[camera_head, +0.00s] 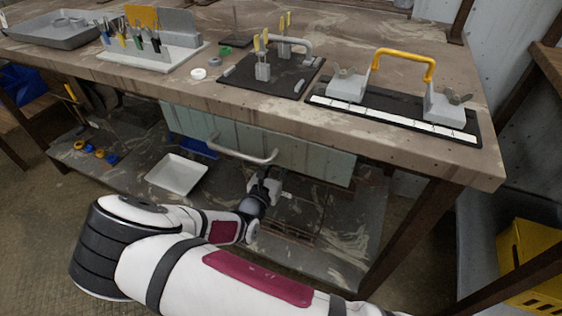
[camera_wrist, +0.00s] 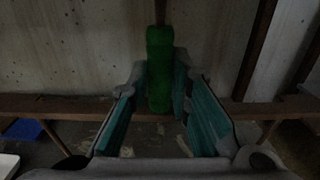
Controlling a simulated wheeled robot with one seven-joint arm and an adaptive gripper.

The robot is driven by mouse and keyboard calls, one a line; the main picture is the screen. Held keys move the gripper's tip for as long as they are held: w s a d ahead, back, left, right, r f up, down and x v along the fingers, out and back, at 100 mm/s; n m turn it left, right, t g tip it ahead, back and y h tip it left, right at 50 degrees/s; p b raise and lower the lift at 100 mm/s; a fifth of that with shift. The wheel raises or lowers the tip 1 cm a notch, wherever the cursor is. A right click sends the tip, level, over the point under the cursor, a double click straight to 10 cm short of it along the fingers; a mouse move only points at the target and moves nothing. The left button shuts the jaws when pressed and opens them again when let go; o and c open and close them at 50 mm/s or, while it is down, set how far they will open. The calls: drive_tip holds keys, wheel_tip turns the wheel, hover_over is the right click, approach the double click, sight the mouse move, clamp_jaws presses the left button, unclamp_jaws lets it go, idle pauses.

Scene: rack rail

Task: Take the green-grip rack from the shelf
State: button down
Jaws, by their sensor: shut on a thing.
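The green grip (camera_wrist: 160,60) of the rack stands upright between my fingers in the wrist view, with a thin brown rod rising from its far end. My gripper (camera_wrist: 160,88) is shut on this grip, a teal-padded finger on either side. In the head view my gripper (camera_head: 265,186) is low, under the workbench and over the lower shelf (camera_head: 345,225). Brown wire bars (camera_head: 292,226) show on that shelf beside my arm; I cannot tell whether they belong to the rack. The green grip is hidden in the head view.
The workbench top (camera_head: 190,95) overhangs my gripper, with a grey bar handle (camera_head: 243,155) close above. A white tray (camera_head: 177,174) lies to the left on the lower shelf. A bench leg (camera_head: 415,235) stands to the right. A yellow crate (camera_head: 530,262) is at far right.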

drive_tip(key=shift+r, duration=0.2)
wheel_tip(320, 180, up, 3)
drive_tip(key=p, duration=0.3)
idle(0.5)
